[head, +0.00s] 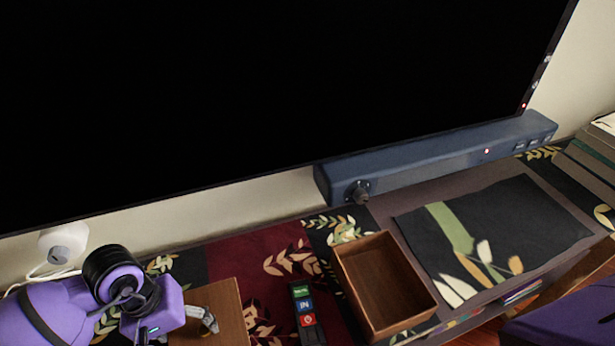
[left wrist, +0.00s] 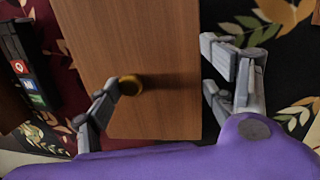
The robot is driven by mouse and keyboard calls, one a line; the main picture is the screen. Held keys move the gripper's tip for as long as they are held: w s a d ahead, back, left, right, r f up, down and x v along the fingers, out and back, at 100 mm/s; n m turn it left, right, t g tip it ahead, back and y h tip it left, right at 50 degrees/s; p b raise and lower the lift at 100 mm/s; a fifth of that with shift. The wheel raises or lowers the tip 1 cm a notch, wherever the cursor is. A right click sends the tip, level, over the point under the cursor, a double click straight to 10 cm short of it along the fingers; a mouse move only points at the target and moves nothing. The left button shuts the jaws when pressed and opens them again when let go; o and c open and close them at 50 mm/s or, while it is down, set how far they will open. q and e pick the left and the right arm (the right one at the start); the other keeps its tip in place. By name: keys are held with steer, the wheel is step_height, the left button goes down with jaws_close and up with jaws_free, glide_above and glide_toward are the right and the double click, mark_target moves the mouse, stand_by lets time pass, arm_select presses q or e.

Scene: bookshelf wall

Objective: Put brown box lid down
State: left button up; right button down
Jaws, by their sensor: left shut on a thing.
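The brown box lid (head: 226,307) is a flat wooden panel at the lower left of the head view. In the left wrist view the lid (left wrist: 150,40) shows with a small round gold knob (left wrist: 131,85). My left gripper (head: 207,318) is at the lid, shut on it, with fingers on either side in the left wrist view (left wrist: 168,78). One finger is by the knob, the other by the lid's right edge. I cannot tell whether the lid touches the surface. The open brown box (head: 384,285) stands to the right, empty. My right gripper is not in view.
A black remote (head: 305,312) lies between the lid and the box. A dark soundbar (head: 440,160) and large black screen (head: 280,90) stand behind. A dark leaf-patterned mat (head: 492,240) is at right. Books (head: 590,160) lie at far right.

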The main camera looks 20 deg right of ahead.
arm_select(q)
steer(key=shift+f, duration=1.15)
steer(key=shift+s+f, duration=0.1)
steer(key=shift+f, duration=0.15)
steer(key=o, duration=1.4)
steer(key=shift+r, duration=0.1)
steer(key=shift+o, duration=0.2)
step_height(320, 180, up, 12)
steer(key=w+a, duration=0.1)
steer(key=shift+a, duration=0.35)
